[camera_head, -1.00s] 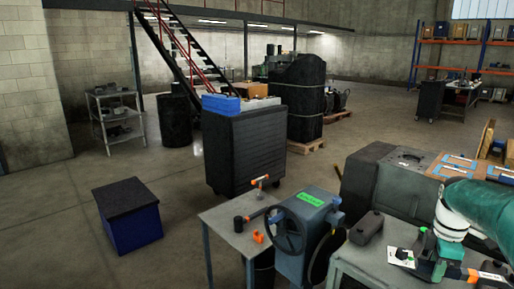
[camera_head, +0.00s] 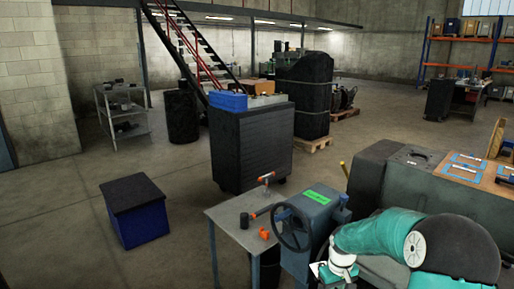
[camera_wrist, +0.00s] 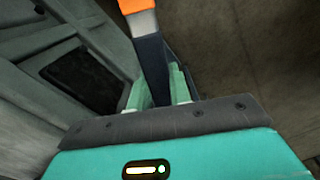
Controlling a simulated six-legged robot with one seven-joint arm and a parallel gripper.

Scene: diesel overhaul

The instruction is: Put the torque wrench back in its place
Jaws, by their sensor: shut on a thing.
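In the wrist view my gripper (camera_wrist: 162,88) is shut on a dark flat bar with an orange end, which I take to be the torque wrench (camera_wrist: 151,60). The bar stands between the two pale green fingers, and its orange end runs out of the top of the picture. Its other end is hidden by the gripper. In the head view my arm bends across the lower right, and the wrench cannot be made out there. A wooden top with blue-outlined areas (camera_head: 493,176) is at the right; I cannot tell whether it is the wrench's place.
A black cabinet (camera_head: 250,150) and blue box (camera_head: 138,218) stand behind; open floor lies left.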

